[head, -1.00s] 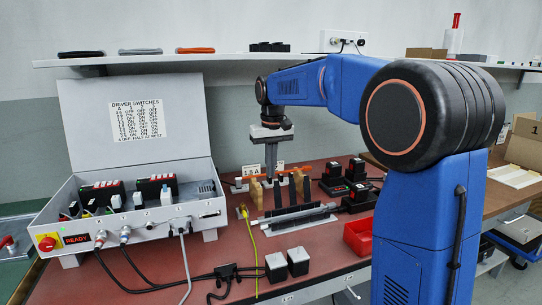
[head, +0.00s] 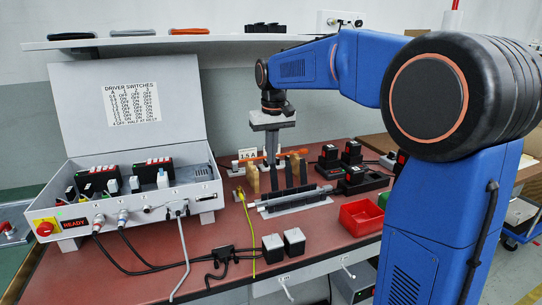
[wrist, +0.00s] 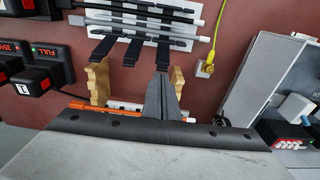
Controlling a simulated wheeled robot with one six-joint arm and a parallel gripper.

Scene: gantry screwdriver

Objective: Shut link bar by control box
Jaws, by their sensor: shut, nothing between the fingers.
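The grey control box (head: 120,213) stands open at the left of the table, with a red READY light. Its wall and a terminal part show at the right of the wrist view (wrist: 265,75). I cannot tell for sure which part is the link bar. My gripper (head: 272,164) points down to the right of the box, behind the black upright strips (head: 290,172). In the wrist view its fingers (wrist: 163,97) are together and empty, between two wooden stands (wrist: 98,82), apart from the box.
A white rack with dark rods (head: 290,200) lies in front of the strips. A yellow cable (head: 247,235) runs between box and rack. Black chargers (head: 352,180) and a red bin (head: 361,217) are at the right. A shelf (head: 180,42) hangs above. Front table is partly clear.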

